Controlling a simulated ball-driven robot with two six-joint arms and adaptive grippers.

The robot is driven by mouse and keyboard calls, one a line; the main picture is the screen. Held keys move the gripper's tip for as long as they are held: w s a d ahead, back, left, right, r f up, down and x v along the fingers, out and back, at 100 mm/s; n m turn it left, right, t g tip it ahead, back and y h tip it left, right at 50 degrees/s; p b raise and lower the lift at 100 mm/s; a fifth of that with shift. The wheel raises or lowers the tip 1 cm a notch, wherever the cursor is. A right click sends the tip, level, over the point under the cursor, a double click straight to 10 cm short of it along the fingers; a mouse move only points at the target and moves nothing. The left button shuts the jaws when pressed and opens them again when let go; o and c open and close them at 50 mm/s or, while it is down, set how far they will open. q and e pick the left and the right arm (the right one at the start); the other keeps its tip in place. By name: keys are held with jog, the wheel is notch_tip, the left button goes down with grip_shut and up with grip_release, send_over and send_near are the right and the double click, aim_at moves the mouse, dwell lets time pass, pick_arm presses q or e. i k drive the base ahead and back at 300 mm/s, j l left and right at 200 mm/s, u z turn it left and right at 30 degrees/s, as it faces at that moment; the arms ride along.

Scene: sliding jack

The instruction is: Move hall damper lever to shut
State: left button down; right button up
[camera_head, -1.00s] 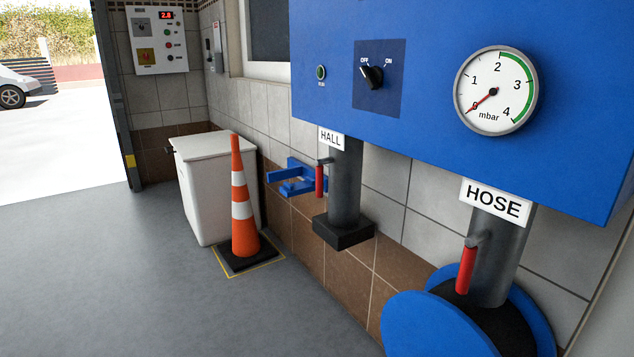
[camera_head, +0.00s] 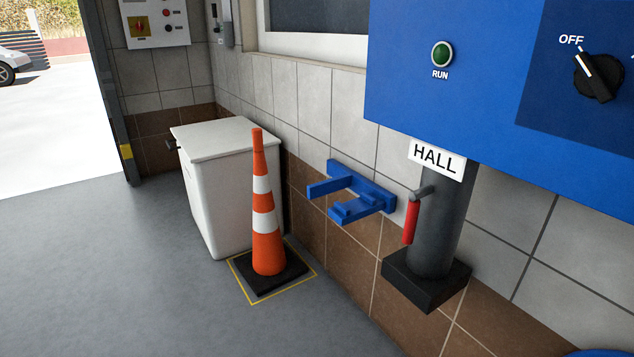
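The hall damper lever (camera_head: 411,221) has a red grip and hangs straight down from a grey pivot on the left side of a dark grey vertical pipe (camera_head: 441,225). A white HALL label (camera_head: 437,159) is at the top of this pipe. The pipe runs from the blue cabinet (camera_head: 470,90) down to a black block (camera_head: 426,279). Neither of my grippers shows in the head view, and nothing touches the lever.
An orange and white cone (camera_head: 266,222) on a black base stands in a yellow floor outline, beside a white bin (camera_head: 216,190). A blue wall bracket (camera_head: 352,192) sticks out left of the lever. The cabinet carries a green RUN lamp (camera_head: 441,54) and an OFF switch (camera_head: 598,76). Grey floor (camera_head: 150,280) is free at left.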

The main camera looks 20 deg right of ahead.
aim_at(414, 203)
jog(key=i+j, duration=0.15)
jog(key=i, duration=0.9)
jog(key=i+z, duration=0.2)
jog(key=z, duration=0.2)
jog(key=i+j+z, duration=0.15)
jog(key=z, duration=0.2)
jog(key=i+j+z, duration=0.15)
jog(key=z, duration=0.25)
jog(key=i+j, duration=0.05)
jog(key=i, duration=0.05)
